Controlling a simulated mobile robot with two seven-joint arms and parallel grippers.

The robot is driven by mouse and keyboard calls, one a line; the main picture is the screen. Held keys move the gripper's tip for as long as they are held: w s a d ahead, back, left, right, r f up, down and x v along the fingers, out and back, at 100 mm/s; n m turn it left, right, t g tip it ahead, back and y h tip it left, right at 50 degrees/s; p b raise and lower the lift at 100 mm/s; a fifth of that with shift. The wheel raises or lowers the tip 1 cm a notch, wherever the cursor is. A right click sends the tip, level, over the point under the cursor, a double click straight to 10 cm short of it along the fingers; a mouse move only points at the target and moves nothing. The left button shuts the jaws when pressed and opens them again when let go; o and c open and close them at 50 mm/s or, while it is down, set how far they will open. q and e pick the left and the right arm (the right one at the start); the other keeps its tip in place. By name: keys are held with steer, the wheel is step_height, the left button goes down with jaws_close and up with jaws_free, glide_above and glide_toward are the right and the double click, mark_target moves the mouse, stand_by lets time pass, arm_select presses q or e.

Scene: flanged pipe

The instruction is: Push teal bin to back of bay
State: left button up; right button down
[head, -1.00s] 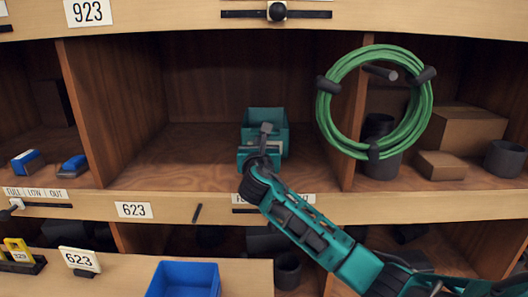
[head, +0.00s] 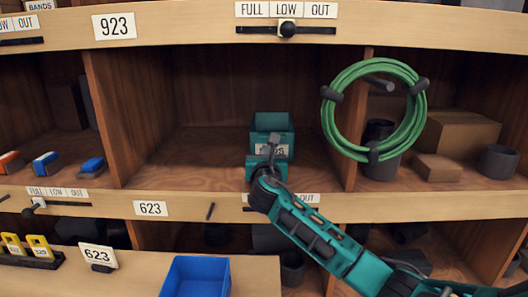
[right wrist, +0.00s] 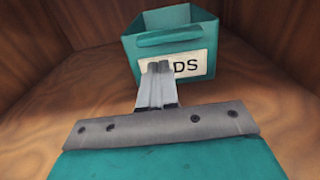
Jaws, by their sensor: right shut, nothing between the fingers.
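The teal bin (head: 272,122) stands upright in the middle bay, right of its centre, with dark bay floor and wall behind it. Its front carries a white label, partly covered by my fingers; the letters "DS" show in the right wrist view, where the bin (right wrist: 190,30) sits straight ahead. My right gripper (head: 273,142) reaches in over the shelf's front edge, in front of the bin. Its fingers (right wrist: 158,70) are shut together and empty, pointing at the label. I cannot tell whether the tips touch the bin. My left gripper is not in view.
The bay has wooden side walls (head: 115,120) and a front rail (head: 330,207). A green hose coil (head: 328,118) hangs at the right divider. Boxes (head: 455,138) and dark cups fill the right bay. A blue bin (head: 195,278) stands below. The bay's left half is clear.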

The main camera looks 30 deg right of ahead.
steer(key=v, duration=0.9)
steer(key=shift+s+a, duration=0.15)
steer(key=shift+s, duration=0.05)
steer(key=shift+s+a, duration=0.1)
steer(key=shift+s, duration=0.15)
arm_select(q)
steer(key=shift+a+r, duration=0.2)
arm_select(e)
steer(key=shift+s+a, duration=0.1)
steer(key=shift+s, duration=0.1)
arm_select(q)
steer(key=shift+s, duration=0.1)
arm_select(e)
steer(key=shift+f, duration=0.1)
